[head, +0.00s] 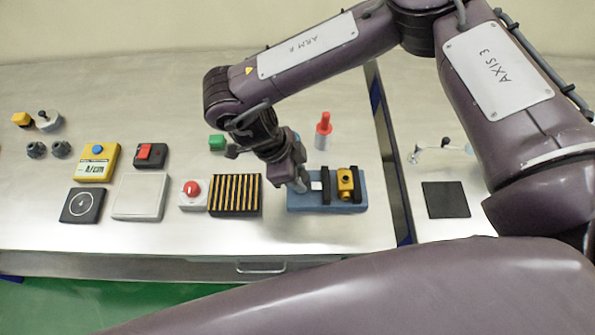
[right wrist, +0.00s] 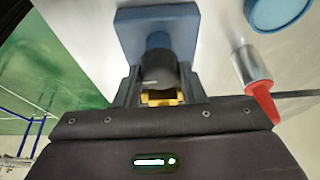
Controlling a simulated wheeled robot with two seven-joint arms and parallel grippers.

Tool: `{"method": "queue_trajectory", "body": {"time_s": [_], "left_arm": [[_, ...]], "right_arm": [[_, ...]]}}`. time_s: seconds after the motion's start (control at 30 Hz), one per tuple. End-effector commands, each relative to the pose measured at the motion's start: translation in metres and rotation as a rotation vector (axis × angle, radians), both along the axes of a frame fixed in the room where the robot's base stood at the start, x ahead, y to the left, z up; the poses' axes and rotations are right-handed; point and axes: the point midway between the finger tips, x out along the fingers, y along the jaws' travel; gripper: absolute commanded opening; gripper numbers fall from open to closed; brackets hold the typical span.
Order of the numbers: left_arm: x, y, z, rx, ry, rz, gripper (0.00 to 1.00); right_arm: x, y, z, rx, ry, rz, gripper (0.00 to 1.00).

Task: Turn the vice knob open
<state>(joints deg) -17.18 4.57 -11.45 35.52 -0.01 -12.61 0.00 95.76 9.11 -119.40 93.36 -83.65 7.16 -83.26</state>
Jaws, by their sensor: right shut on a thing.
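The vice has a blue base (head: 327,207) with black jaws, and a yellow part (head: 346,183) sits at its right side in the head view. My right gripper (head: 300,186) is at the vice's left end, pointing down. In the right wrist view the dark rounded knob (right wrist: 160,66) lies between the two fingers of my right gripper (right wrist: 160,88), which is shut on it. The blue base (right wrist: 130,30) shows beyond the knob there. The gripper hides most of the knob in the head view. My left gripper is not in view.
A red-topped grey bottle (head: 323,140) stands just behind the vice. A black-and-yellow striped block (head: 235,195) and a white box with a red knob (head: 191,192) lie to the left. A gap splits the bench from a right-hand surface with a black mat (head: 445,199).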

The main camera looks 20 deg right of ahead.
Motion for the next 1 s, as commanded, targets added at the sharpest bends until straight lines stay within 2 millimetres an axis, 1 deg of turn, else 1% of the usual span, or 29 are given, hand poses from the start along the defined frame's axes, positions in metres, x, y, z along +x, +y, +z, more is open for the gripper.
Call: {"method": "queue_trajectory", "body": {"time_s": [0.17, 0.2, 0.37, 0.63, 0.73, 0.87, 1.0], "left_arm": [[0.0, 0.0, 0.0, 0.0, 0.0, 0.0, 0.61], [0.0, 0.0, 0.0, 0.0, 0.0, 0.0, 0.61], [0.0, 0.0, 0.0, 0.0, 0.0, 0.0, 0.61], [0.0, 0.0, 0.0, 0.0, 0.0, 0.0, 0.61], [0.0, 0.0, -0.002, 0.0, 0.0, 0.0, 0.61], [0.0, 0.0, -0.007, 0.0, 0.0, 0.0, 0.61], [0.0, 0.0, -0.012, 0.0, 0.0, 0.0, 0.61]], "right_arm": [[0.0, 0.0, 0.0, 0.001, 0.0, 0.002, 0.14], [0.0, 0.0, 0.0, 0.0, 0.001, 0.002, 0.38], [0.0, 0.0, 0.0, 0.0, 0.0, 0.001, 0.58], [0.0, 0.0, 0.0, 0.0, 0.0, 0.0, 0.58], [0.001, 0.003, 0.005, 0.001, -0.001, 0.0, 0.58], [0.004, 0.01, 0.022, 0.0, -0.005, 0.003, 0.58], [0.006, 0.018, 0.044, -0.001, -0.006, 0.004, 0.58]]}}
